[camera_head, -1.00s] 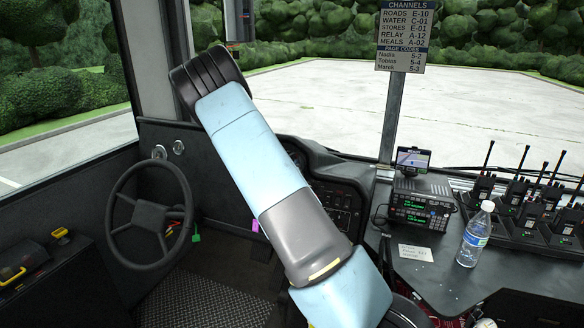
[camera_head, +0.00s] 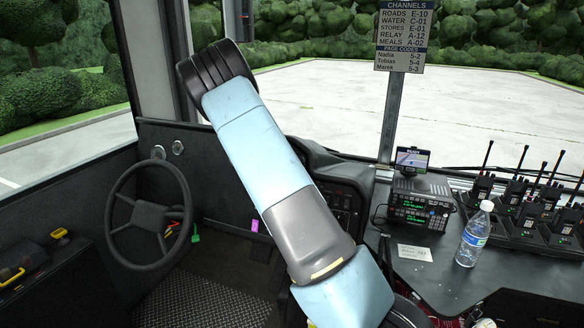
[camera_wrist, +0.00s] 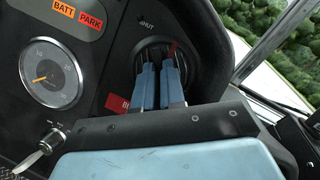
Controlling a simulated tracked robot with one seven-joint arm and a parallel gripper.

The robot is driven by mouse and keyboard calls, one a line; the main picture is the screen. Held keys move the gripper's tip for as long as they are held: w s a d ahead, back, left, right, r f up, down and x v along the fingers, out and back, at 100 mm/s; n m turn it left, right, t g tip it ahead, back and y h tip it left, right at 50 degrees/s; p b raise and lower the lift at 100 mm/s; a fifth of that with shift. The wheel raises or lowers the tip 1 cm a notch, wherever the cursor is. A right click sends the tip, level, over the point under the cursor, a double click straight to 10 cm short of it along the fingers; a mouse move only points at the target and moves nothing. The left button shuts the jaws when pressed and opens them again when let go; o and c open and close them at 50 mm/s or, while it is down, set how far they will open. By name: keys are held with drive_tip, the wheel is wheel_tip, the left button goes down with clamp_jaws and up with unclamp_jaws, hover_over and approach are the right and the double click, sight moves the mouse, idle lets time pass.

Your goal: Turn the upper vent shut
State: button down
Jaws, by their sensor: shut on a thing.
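A round black vent (camera_wrist: 190,62) is in the dash panel in the wrist view, and it is the only vent in view. A label reading SHUT (camera_wrist: 147,23) is at its upper left. A red mark (camera_wrist: 172,49) shows at the vent's top, to the right of the SHUT label. My gripper (camera_wrist: 158,68) has its two blue fingers at the front of the vent, shut on its middle part. The fingers and wrist hide the vent's centre and lower part. In the head view my arm hides the vent and my gripper.
A round gauge (camera_wrist: 51,72), lit BATT and PARK labels (camera_wrist: 77,18) and a key (camera_wrist: 40,150) are left of the vent. In the head view a steering wheel (camera_head: 112,230) stands left of my arm. A bottle (camera_head: 474,235), radio (camera_head: 420,205) and handset chargers (camera_head: 520,225) stand right.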

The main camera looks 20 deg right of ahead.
drive_tip(key=c, duration=1.2)
unclamp_jaws()
drive_tip(key=shift+w, duration=0.1)
drive_tip(key=shift+a, duration=0.1)
drive_tip(key=v, duration=1.3)
drive_tip(key=shift+s+a, duration=0.15)
drive_tip(key=shift+s, duration=0.2)
